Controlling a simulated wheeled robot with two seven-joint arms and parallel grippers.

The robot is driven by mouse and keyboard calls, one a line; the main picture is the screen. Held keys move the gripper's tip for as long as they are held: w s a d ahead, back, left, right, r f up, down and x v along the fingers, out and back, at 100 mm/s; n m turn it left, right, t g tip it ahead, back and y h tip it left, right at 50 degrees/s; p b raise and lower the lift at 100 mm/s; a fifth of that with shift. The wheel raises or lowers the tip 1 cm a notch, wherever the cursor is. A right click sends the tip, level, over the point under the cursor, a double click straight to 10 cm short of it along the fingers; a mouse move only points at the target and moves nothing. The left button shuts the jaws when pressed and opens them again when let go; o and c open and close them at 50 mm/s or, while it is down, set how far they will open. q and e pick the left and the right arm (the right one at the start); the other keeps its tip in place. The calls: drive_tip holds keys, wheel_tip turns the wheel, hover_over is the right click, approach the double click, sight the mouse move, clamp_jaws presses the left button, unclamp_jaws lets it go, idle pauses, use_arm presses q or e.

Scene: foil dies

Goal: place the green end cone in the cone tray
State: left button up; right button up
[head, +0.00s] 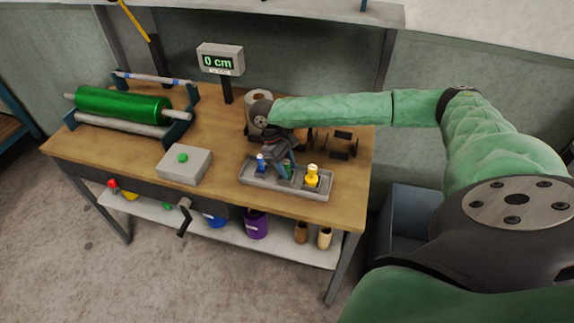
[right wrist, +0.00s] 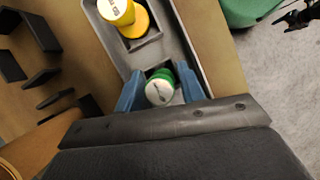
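The grey cone tray (head: 262,186) lies near the front edge of the bench. The green end cone (right wrist: 160,88) stands in the tray's middle pocket; in the head view it is mostly hidden behind my gripper. My right gripper (right wrist: 159,92) is open and low over the tray. Its blue fingers stand on either side of the green cone, with a small gap visible on each side. The yellow cone (head: 312,175) is in the right pocket and the blue cone (head: 261,162) in the left one. My left gripper cannot be made out.
A grey box with a green button (head: 184,164) stands left of the tray. A green roller on a stand (head: 122,104) is at the far left, and a "0 cm" display (head: 220,61) at the back. Dark brackets (head: 342,146) stand behind the tray. The lower shelf holds several coloured items.

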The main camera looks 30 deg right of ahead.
use_arm(q)
drive_tip(key=shift+f, duration=0.1)
use_arm(e)
drive_tip(key=shift+o, duration=0.5)
drive_tip(key=shift+r, duration=0.1)
use_arm(q)
drive_tip(key=w+d+r+b, duration=0.3)
drive_tip(key=w+r+b, duration=0.1)
drive_tip(key=r, duration=0.4)
drive_tip(key=shift+d+r+g, duration=0.25)
drive_tip(key=shift+d+g, duration=0.05)
use_arm(e)
drive_tip(key=v, duration=1.2)
use_arm(q)
drive_tip(key=shift+w, duration=0.1)
